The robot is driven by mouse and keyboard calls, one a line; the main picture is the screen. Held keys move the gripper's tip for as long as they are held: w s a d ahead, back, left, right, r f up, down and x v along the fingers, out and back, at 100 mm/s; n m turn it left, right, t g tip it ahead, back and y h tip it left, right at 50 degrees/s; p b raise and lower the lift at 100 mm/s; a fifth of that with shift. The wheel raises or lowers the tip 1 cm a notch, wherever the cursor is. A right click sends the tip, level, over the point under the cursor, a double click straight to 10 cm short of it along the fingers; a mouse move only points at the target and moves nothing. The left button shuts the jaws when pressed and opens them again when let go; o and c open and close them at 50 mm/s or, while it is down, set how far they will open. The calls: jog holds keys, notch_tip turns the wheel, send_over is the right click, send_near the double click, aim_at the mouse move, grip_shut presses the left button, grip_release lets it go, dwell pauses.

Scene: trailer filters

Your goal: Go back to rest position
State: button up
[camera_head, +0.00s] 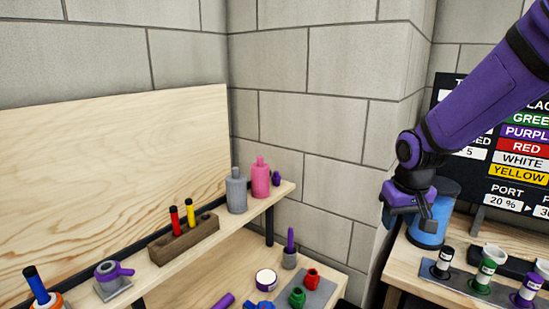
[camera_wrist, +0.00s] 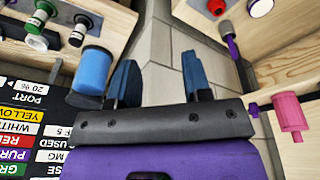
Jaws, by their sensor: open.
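My purple arm reaches in from the upper right of the head view. The blue cylinder (camera_wrist: 92,70) appears there to the left, outside the fingers. Whether a finger touches it cannot be told.
On the right bench stands a rack (camera_head: 470,284) of colour-banded holders before a dark sign (camera_head: 510,150). The left shelf holds a wooden block (camera_head: 184,238), a grey bottle (camera_head: 236,192) and a pink bottle (camera_head: 260,180). A gap separates the benches.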

jog(key=s+d+r+t, duration=0.1)
jog(key=s+r, duration=0.6)
jog(key=s, duration=0.4)
jog(key=s+d+r+m+t, duration=0.1)
jog(key=s+r, duration=0.6)
jog(key=s, duration=0.4)
jog(key=shift+d+t, duration=0.35)
jog(key=shift+t, duration=0.05)
jog(key=shift+a, duration=0.1)
